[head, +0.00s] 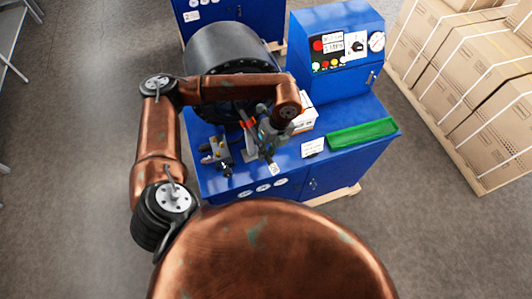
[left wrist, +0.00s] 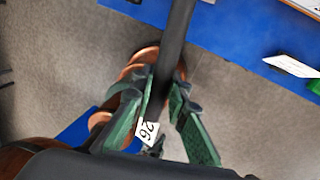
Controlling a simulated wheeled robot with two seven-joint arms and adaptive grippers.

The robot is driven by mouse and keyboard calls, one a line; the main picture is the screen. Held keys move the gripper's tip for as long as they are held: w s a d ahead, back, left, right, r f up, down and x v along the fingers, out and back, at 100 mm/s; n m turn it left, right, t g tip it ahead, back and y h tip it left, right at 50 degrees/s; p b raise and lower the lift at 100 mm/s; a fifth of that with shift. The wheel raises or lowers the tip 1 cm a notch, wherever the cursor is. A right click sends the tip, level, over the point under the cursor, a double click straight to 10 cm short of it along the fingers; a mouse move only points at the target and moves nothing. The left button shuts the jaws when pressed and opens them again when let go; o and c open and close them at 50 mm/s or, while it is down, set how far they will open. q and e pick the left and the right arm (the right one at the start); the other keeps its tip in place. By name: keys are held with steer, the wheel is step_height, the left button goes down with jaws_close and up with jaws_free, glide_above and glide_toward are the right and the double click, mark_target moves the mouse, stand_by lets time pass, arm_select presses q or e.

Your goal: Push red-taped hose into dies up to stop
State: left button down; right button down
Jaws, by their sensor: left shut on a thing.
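My left gripper (head: 266,146) is in front of the crimper, over the blue bench. In the left wrist view its green fingers (left wrist: 163,108) are closed around a black hose (left wrist: 177,45), which runs up out of the picture. A white tag marked 26 (left wrist: 147,131) hangs by the fingers; it also shows in the head view (head: 274,169). A small red-orange patch (head: 247,121) shows beside the gripper; I cannot tell if it is the tape. The black round crimper head (head: 222,48) stands behind my arm. Its dies and the hose end are hidden. My right gripper is out of view.
The blue control box (head: 338,45) with gauge and buttons stands right of the crimper. A green tray (head: 362,134), a white card (head: 312,147) and a small fixture (head: 218,154) are on the bench. Cartons (head: 465,80) stand at right.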

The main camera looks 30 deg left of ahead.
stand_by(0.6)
arm_select(q)
steer(key=shift+s+a+f+m+t+y+b, duration=0.5)
steer(key=shift+f+b, duration=0.3)
steer(key=shift+b, duration=0.35)
steer(key=shift+s+a, duration=0.1)
steer(key=shift+s, duration=0.05)
